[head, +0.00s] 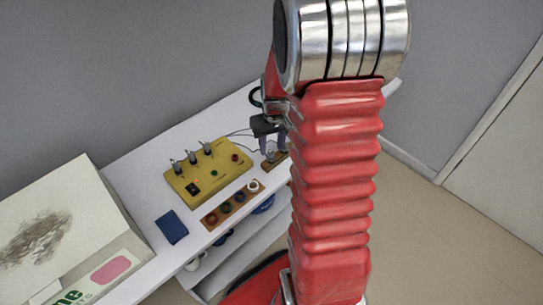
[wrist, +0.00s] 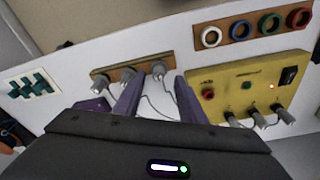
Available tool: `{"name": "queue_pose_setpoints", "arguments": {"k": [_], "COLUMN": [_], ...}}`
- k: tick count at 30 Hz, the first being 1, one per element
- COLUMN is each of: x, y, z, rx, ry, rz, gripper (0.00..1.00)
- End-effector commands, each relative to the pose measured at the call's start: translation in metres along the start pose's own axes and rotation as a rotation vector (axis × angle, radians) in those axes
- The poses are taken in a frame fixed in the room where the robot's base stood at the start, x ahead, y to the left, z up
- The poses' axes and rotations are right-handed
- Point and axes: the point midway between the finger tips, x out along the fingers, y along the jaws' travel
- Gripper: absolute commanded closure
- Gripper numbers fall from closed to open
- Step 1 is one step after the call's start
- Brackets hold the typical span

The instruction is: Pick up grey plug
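Several grey plugs show in the wrist view. One grey plug (wrist: 158,69) stands at the right end of a brown wooden strip (wrist: 113,72), with two more plugs (wrist: 128,74) to its left. My gripper (wrist: 160,78) has its two purple fingers apart, and the right-end plug appears between their tips. I cannot tell whether the fingers touch it. More grey plugs (wrist: 260,116) stand along the edge of the yellow box (wrist: 243,76), and these also show in the head view (head: 192,157). In the head view my gripper (head: 272,150) points down over the strip, partly behind my arm.
A strip with coloured rings (wrist: 253,28) lies beside the yellow box. Thin cables run near the fingers. A dark blue block (head: 171,227) and a large box (head: 75,235) are on the white table (head: 140,175) at left. The wall stands behind.

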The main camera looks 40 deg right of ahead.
Motion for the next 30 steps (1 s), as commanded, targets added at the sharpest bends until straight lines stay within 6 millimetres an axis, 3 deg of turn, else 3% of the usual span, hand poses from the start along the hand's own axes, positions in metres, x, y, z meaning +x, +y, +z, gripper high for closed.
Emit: {"name": "queue_pose_setpoints", "arguments": {"k": [8, 19, 30], "x": [0.008, 0.047, 0.052], "y": [0.000, 0.002, 0.002], "z": [-0.001, -0.003, -0.003], "rx": [0.000, -0.001, -0.001], "ry": [-0.001, -0.002, 0.001], "rz": [0.000, -0.001, 0.000], "gripper": [0.63, 0.63, 0.63]}}
